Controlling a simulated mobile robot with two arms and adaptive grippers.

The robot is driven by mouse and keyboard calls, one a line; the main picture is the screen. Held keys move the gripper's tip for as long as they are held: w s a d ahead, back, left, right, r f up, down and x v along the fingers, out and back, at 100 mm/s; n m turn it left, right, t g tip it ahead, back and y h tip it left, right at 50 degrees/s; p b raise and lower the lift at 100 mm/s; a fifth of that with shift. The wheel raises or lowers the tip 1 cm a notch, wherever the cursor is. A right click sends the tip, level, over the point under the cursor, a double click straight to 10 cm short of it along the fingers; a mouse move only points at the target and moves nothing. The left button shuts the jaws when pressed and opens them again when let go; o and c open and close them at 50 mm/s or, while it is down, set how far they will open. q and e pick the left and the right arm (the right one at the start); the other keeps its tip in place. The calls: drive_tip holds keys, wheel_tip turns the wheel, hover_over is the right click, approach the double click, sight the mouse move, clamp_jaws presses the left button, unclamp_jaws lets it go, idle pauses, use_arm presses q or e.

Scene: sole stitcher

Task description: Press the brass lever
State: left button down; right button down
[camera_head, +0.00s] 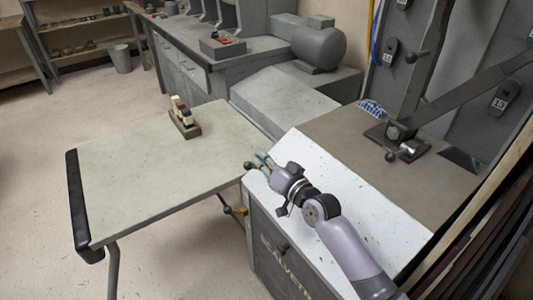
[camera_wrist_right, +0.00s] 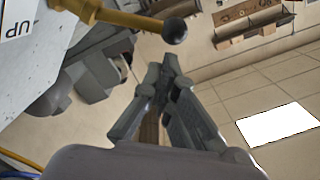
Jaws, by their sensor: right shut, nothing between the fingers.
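The brass lever (camera_wrist_right: 125,20) shows at the top of the right wrist view as a yellow rod ending in a dark round knob (camera_wrist_right: 174,31). In the head view, a yellow-brass piece (camera_head: 239,210) with a dark ball sticks out from the side of the grey cabinet, below the table edge. My right gripper (camera_head: 263,160) is above the cabinet's front corner, higher than that piece. Its fingers also show in the wrist view (camera_wrist_right: 166,78), shut and empty, with the knob apart from them. My left gripper is not in view.
A pale worktable (camera_head: 150,175) stands left of the cabinet's white top (camera_head: 345,195), with a small block stack (camera_head: 184,118) on it. A second dark ball (camera_head: 248,165) is close to my right fingertips. A large dark lever mechanism (camera_head: 398,132) stands at the back right.

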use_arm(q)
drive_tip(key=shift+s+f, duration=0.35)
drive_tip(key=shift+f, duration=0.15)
use_arm(e)
drive_tip(key=shift+s+a+f+n, duration=0.15)
drive_tip(key=shift+a+f+n, duration=0.1)
drive_tip(key=shift+n, duration=0.25)
drive_tip(key=shift+d, duration=0.1)
drive_tip(key=v, duration=1.2)
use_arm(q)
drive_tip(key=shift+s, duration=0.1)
